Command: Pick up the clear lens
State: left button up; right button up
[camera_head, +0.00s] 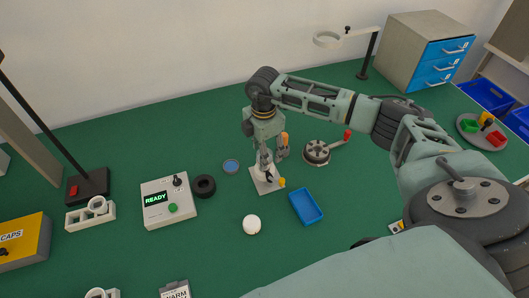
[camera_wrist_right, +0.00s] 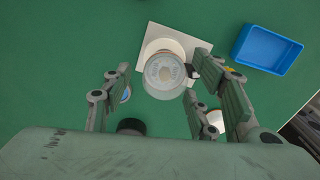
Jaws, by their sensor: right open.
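The clear lens (camera_wrist_right: 165,73) shows in the wrist view as a see-through round disc with faint markings. It sits over a pale round part on a white square plate (camera_wrist_right: 144,60). In the head view this plate (camera_head: 266,187) is below my right gripper (camera_head: 273,158), which hides most of what stands on it; I cannot make out the lens there. In the wrist view my right gripper (camera_wrist_right: 160,82) is open, its fingers spread on both sides of the lens with gaps showing. My left gripper is out of view.
A blue tray (camera_head: 306,207) lies right of the plate, and a white round object (camera_head: 251,225) in front. A black ring (camera_head: 204,186), a blue disc (camera_head: 231,166) and a READY box (camera_head: 168,201) are left. A red-handled round device (camera_head: 317,153) stands right.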

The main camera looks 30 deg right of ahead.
jog(key=c, duration=0.8)
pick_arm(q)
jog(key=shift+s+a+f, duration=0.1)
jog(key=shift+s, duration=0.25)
pick_arm(e)
jog(key=shift+o, duration=0.2)
jog(key=shift+r, duration=0.1)
jog(key=shift+r+b, duration=0.35)
jog(key=shift+r, duration=0.1)
notch_tip(320, 180, up, 2)
jog(key=shift+w+r+b, duration=0.1)
jog(key=shift+r+b, duration=0.1)
jog(key=shift+b, duration=0.4)
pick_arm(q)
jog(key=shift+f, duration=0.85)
pick_arm(e)
jog(key=s+d+r, duration=0.8)
jog(key=r, duration=0.4)
jog(key=shift+s+d, duration=0.15)
jog(key=shift+s, duration=0.05)
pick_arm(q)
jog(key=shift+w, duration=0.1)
